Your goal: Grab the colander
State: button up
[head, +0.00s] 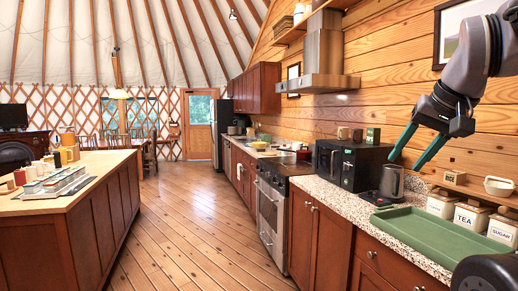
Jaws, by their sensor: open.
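I cannot make out a colander for certain. A small white bowl-like vessel (498,186) stands on the low wall shelf at the right; whether it has holes is too small to tell. My gripper (404,163) hangs from the upper right with its two green fingers apart and nothing between them.
A green tray (440,236) lies on the speckled counter, with white canisters (472,217) behind it. A stove (272,205) stands farther left, with small cookware beyond it. An island (90,207) with jars and a tray is at the left. The wooden floor (195,230) between is clear.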

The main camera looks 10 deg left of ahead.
aim_at(257, 145)
jog(key=i+j+u, duration=0.3)
jog(key=i, duration=0.35)
jog(key=i+j+u, duration=0.3)
jog(key=i, duration=0.35)
jog(key=i+u, duration=0.3)
jog(key=i, duration=1.8)
jog(key=i+j+z, duration=0.1)
jog(key=i, duration=1.35)
jog(key=i+j, duration=0.15)
jog(key=i, duration=1.25)
jog(key=i+j+z, duration=0.2)
jog(key=i, duration=1.55)
jog(key=i+z, duration=0.7)
jog(key=i+j+z, duration=0.4)
jog(key=i+z, duration=0.2)
jog(key=z, duration=0.15)
jog(key=i+j+z, duration=0.2)
jog(key=z, duration=0.2)
jog(key=i+j+z, duration=0.25)
jog(key=z, duration=0.2)
jog(key=i+j, duration=0.05)
